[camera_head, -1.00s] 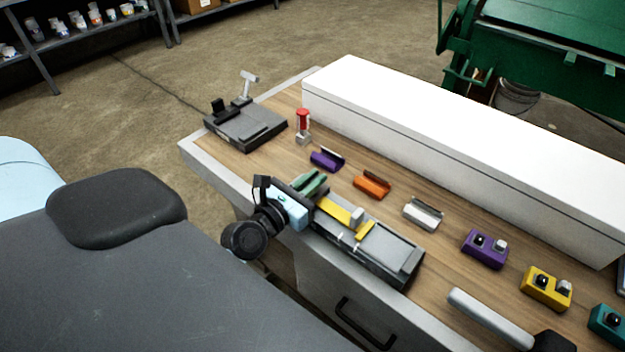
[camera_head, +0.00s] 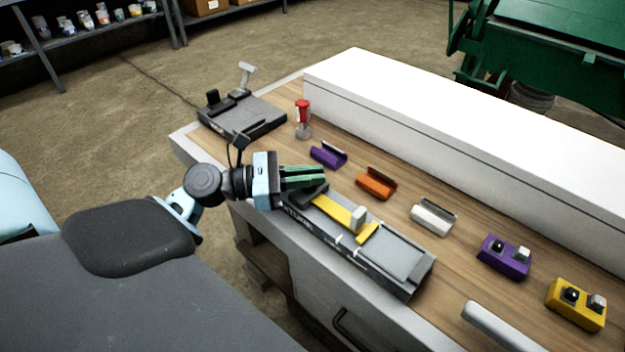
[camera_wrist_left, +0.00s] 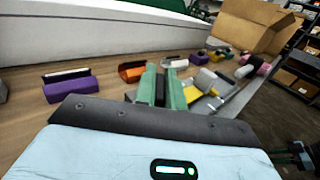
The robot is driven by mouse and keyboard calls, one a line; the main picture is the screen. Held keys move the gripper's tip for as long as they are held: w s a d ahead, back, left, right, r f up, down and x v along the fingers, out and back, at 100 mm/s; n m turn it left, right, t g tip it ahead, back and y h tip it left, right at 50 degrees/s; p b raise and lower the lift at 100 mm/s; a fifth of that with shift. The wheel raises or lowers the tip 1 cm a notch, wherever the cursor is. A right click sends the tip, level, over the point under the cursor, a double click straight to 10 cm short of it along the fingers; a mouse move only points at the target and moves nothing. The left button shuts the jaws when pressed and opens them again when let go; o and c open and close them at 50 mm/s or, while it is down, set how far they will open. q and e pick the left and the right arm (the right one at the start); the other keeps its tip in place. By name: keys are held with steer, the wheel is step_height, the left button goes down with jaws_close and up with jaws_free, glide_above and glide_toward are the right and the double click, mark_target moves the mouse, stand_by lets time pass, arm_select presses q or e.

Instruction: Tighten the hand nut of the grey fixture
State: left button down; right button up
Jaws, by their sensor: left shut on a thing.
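In the left wrist view the green fingers (camera_wrist_left: 165,88) stand close together, with the fixture's yellow bar (camera_wrist_left: 205,82) just beyond.
Purple (camera_head: 328,155), orange (camera_head: 376,183) and white (camera_head: 433,218) holders stand behind the fixture. Purple (camera_head: 504,257) and yellow (camera_head: 576,304) control boxes are to the right. A long white box (camera_head: 450,130) closes off the back. A dark device (camera_head: 242,115) and red-topped item (camera_head: 303,118) stand left.

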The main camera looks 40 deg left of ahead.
arm_select(q)
steer(key=m+g+h, duration=0.2)
steer(key=m+g, duration=0.1)
steer(key=m+g+h, duration=0.2)
steer(key=g, duration=0.2)
steer(key=shift+w+m+h, duration=0.1)
steer(key=shift+m+h, duration=0.2)
steer(key=shift+m, duration=0.1)
steer(key=shift+m+g+h+b, duration=0.2)
steer(key=shift+m+g, duration=0.85)
steer(key=shift+g, duration=0.75)
steer(key=shift+m+g+h+b, duration=0.1)
steer(key=shift+m+g+h, duration=0.1)
steer(key=shift+m+g, duration=1.25)
steer(key=shift+g, duration=0.65)
steer(key=c, duration=1.5)
jaws_free()
steer(key=shift+n, duration=0.3)
